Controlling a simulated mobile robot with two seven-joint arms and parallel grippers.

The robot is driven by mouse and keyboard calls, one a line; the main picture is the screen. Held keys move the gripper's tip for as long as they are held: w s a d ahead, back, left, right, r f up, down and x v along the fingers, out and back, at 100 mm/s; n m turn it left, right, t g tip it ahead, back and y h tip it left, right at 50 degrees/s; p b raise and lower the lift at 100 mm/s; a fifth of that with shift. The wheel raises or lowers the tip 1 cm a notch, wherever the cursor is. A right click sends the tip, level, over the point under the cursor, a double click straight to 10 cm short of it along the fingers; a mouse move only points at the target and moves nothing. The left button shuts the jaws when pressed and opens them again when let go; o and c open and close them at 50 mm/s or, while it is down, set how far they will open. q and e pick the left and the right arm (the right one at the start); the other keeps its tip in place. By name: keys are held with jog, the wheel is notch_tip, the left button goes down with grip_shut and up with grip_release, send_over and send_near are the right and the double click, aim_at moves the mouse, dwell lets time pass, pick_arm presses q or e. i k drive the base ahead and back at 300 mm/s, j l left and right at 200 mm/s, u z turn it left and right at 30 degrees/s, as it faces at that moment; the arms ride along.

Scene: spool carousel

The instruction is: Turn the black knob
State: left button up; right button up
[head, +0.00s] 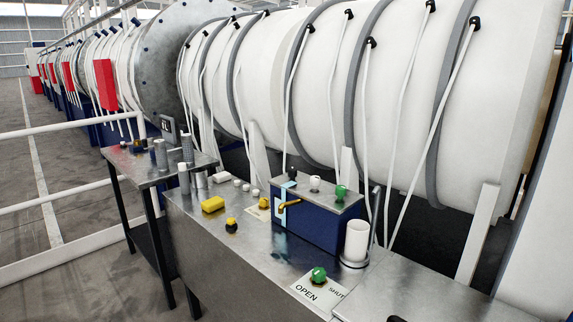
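A black knob (292,172) stands on top of a blue box (318,222) with a metal lid, at its left end. A white knob (315,183) and a green knob (340,191) stand in a row to its right on the same lid. The black knob is small in view, and I cannot tell how it is turned. Neither of my grippers shows in the head view, and nothing touches the black knob.
The box stands on a metal bench (225,270) with a brass handle (288,206) on its front. A large white pipe (400,90) runs behind.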

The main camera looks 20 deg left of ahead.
aim_at(292, 172)
jog(key=i+j, duration=0.15)
jog(key=j, duration=0.4)
jog(key=i+j+z, duration=0.1)
jog(key=j, duration=0.45)
jog(key=i+j, duration=0.15)
jog(key=j, duration=0.4)
jog(key=i+j+z, duration=0.15)
jog(key=j, duration=0.95)
jog(key=i+z, duration=0.05)
